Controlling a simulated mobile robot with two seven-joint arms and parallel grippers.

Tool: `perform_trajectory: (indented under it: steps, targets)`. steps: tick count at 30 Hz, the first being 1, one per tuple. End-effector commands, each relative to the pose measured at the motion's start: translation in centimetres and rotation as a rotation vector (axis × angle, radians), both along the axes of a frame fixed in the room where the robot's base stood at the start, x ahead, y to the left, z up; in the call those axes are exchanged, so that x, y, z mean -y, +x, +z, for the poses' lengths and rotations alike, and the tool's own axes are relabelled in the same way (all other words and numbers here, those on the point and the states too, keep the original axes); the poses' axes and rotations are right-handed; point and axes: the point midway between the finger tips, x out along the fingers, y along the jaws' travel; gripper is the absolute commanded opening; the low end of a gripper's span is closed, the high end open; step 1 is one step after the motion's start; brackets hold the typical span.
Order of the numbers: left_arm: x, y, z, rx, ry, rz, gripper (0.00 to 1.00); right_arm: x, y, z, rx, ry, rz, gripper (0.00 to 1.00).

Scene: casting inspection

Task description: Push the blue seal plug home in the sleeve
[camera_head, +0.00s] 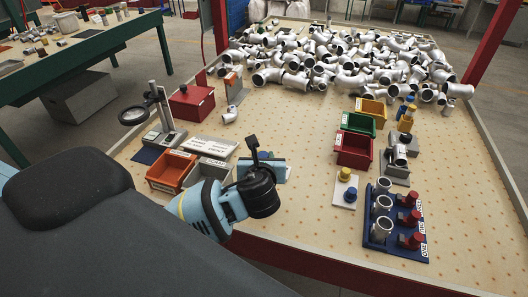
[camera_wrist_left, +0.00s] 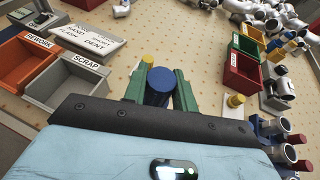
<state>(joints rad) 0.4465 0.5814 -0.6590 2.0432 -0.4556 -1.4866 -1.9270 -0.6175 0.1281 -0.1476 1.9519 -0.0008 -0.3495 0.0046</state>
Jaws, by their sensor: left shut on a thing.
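My left gripper (camera_head: 264,167) hangs over the front middle of the table; its fingers are hidden in the head view. In the left wrist view, its green fingers (camera_wrist_left: 158,78) are shut on a blue cylinder, seemingly the blue seal plug (camera_wrist_left: 161,86). A small yellow thing (camera_wrist_left: 147,60) shows just beyond it; I cannot tell whether they touch. I cannot tell which part is the sleeve, or see one under the held plug. My right gripper is not in view.
A blue rack (camera_head: 376,240) with silver sleeves and red plugs stands at front right. Orange (camera_head: 165,184) and grey (camera_head: 212,172) bins are left of my gripper. Red (camera_head: 353,160), green and yellow bins stand right. Castings (camera_head: 330,60) are piled at the back; the table's middle is clear.

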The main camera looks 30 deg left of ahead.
Motion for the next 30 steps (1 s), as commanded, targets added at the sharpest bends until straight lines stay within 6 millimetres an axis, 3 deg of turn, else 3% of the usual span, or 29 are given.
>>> perform_trajectory:
  steps: [12,30]
  targets:
    - [0.0,-0.1,-3.2,-0.003,0.001,0.0,0.06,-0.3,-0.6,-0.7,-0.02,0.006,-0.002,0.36]
    - [0.0,0.0,-3.5,0.0,0.0,-0.001,0.06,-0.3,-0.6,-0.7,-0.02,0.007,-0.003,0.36]
